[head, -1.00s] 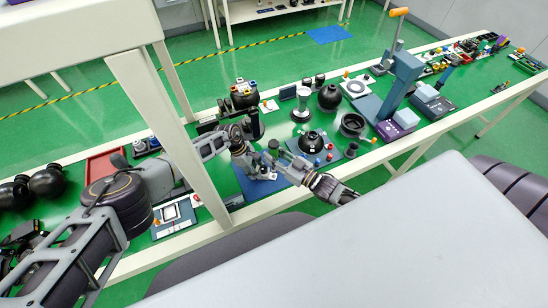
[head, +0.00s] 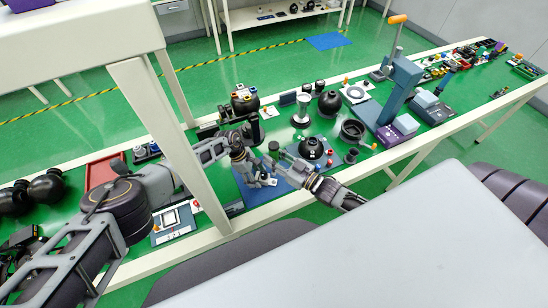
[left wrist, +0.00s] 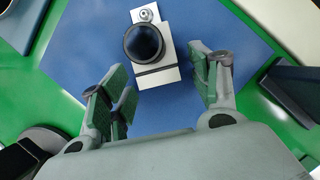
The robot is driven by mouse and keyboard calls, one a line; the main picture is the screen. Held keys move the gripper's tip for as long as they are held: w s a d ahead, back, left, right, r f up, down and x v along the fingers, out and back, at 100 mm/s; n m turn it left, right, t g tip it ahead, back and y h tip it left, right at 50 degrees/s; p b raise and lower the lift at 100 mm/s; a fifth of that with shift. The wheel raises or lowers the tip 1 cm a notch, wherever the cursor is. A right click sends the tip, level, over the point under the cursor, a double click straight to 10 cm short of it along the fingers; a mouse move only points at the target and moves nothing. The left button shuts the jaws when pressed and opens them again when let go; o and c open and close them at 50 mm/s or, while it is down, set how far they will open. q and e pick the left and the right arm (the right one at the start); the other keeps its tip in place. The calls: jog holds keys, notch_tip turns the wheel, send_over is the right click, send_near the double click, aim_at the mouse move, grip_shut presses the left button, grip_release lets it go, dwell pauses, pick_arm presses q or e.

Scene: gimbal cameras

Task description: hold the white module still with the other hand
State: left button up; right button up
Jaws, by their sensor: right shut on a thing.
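The white module (left wrist: 155,52) lies on the blue mat (left wrist: 75,45) in the left wrist view, with a dark round lens-like cylinder (left wrist: 144,42) on it. It also shows small and partly covered in the head view (head: 268,182). My left gripper (left wrist: 166,85) is open, its green-padded fingers on either side of the module's near end and apart from it. In the head view my left gripper (head: 257,177) is low over the mat. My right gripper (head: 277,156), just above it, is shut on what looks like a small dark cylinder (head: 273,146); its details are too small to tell.
A black dome (head: 312,148) on a blue base stands right of my grippers. A white-topped stand (head: 301,112), a black ring (head: 352,130) and a blue press (head: 400,88) are farther right. A red tray (head: 104,170) lies left. A pale table (head: 400,245) fills the foreground.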

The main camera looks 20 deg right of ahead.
pick_arm(q)
jog(key=shift+r, duration=0.1)
dwell(0.3)
jog(key=v, duration=1.1)
jog(key=shift+r, duration=0.4)
jog(key=shift+w+a, duration=0.1)
jog(key=shift+a, duration=0.05)
dwell(0.4)
